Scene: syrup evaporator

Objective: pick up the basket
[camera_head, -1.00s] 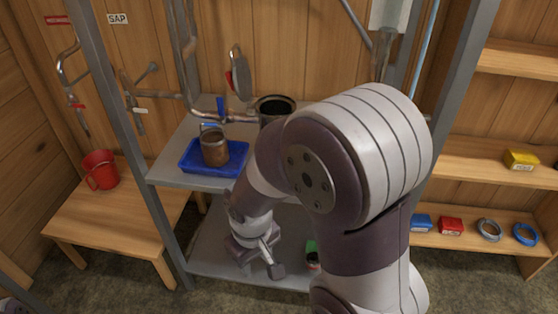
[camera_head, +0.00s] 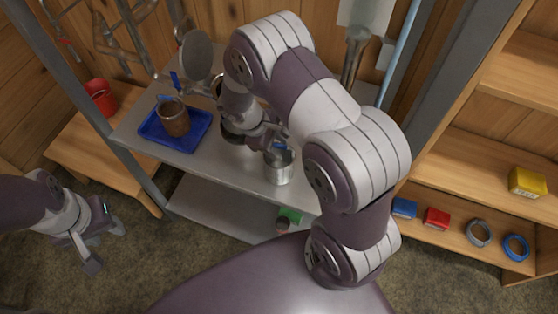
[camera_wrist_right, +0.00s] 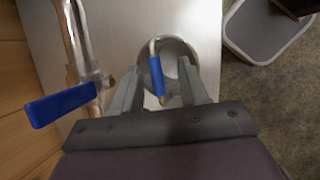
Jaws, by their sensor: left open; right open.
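A silver round container (camera_head: 279,168) with a blue handle, which looks like the basket, stands near the front edge of the grey shelf. In the right wrist view the silver container (camera_wrist_right: 176,50) shows its round mouth, with the blue handle (camera_wrist_right: 156,76) between my open fingers. My right gripper (camera_head: 270,138) is over the shelf at the container; I cannot tell whether its fingers touch the handle. It also shows in the right wrist view (camera_wrist_right: 163,92). My left gripper (camera_head: 103,243) is open and empty, low at the left, away from the shelf.
A blue tray (camera_head: 148,134) holding a brown pot (camera_head: 174,117) sits left on the shelf. A pipe with a blue lever (camera_wrist_right: 60,105) is close beside my right gripper. A red mug (camera_head: 101,97) stands on the wooden bench. Grey posts frame the shelf.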

